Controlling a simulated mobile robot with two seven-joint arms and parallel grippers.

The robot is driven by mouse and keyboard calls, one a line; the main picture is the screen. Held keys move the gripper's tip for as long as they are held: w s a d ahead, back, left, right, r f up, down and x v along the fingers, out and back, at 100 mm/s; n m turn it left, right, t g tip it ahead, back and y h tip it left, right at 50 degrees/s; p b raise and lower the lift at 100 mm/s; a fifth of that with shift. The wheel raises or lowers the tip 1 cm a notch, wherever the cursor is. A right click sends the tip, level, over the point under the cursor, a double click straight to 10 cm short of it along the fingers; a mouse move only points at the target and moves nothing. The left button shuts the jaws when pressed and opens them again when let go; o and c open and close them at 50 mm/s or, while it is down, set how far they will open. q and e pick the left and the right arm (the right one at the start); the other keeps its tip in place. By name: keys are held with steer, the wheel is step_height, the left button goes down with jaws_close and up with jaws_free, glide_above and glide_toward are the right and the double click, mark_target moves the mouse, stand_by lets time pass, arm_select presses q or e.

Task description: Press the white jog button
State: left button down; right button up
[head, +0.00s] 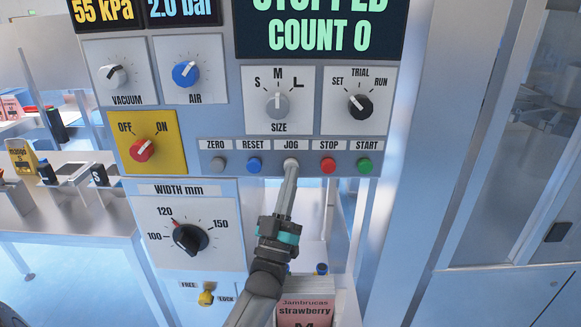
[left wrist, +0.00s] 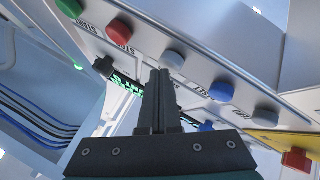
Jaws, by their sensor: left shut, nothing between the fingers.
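The white jog button (head: 291,161) sits under the JOG label, in the middle of the button row on the machine's panel. It also shows in the left wrist view (left wrist: 173,60) as a pale round cap. My left gripper (head: 290,172) comes up from below with its fingers together and empty. In the left wrist view its fingertips (left wrist: 160,74) are at the lower left edge of this button. I cannot tell whether they touch it. The fingers cover the button's lower part in the head view. My right gripper is not in view.
The grey zero button (head: 218,164) and blue reset button (head: 254,165) are left of jog; the red stop button (head: 328,165) and green start button (head: 364,165) are right. Knobs surround the row. The display (head: 319,30) reads STOPPED, COUNT 0. A pink strawberry pouch (head: 306,311) is below.

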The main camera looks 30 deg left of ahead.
arm_select(q)
steer(key=shift+s+d, duration=0.3)
steer(key=shift+s, duration=0.1)
steer(key=shift+s+p, duration=0.1)
steer(key=shift+p, duration=0.2)
steer(key=s+d+p, duration=0.2)
steer(key=s, duration=0.1)
steer(key=s+d, duration=0.1)
steer(key=s, duration=0.1)
steer(key=shift+p, duration=0.4)
steer(key=shift+f, duration=0.1)
stand_by(0.4)
